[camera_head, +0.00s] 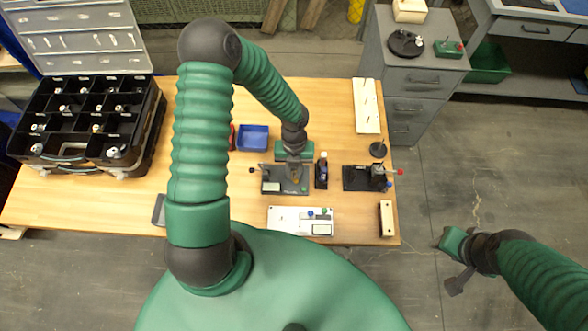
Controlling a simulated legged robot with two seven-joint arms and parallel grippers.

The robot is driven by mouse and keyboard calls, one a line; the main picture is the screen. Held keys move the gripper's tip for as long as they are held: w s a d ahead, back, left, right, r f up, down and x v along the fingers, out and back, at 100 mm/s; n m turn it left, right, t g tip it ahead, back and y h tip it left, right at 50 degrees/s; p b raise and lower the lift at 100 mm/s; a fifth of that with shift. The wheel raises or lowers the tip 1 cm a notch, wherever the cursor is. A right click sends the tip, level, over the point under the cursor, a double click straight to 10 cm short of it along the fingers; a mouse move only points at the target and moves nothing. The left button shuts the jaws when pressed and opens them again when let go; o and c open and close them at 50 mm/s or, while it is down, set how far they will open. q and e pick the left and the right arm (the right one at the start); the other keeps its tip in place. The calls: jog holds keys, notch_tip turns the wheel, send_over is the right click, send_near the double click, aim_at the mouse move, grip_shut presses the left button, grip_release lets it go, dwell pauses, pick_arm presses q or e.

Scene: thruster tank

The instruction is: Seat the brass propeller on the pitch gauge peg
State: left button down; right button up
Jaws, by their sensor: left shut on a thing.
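My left gripper (295,163) reaches down over the middle of the table and is shut on the brass propeller (296,173), a small brownish shape just below its fingers. The propeller is over a dark grey plate with a pale display and a green button, which looks like the pitch gauge (285,188). The peg is hidden by the gripper and propeller, and I cannot tell whether the propeller touches it. My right gripper (456,267) hangs over the floor, right of the table; its fingers are too unclear to tell open from shut.
A blue bin (253,138) lies left of my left gripper. A dark bottle (321,172) and a black fixture (365,178) stand right of the gauge. A white device (301,221) is in front. A black compartment case (88,118) fills the table's left. A white pegboard (367,106) lies back right.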

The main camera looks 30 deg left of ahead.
pick_arm(q)
jog(key=shift+f, duration=0.25)
jog(key=c, duration=1.2)
grip_release()
jog(key=shift+c, duration=0.2)
notch_tip(320, 180, up, 21)
jog(key=w+a+p, duration=0.1)
jog(key=w+p, duration=0.1)
jog(key=p, duration=0.5)
jog(key=shift+w+a+f, duration=0.15)
jog(key=shift+a+f, duration=0.05)
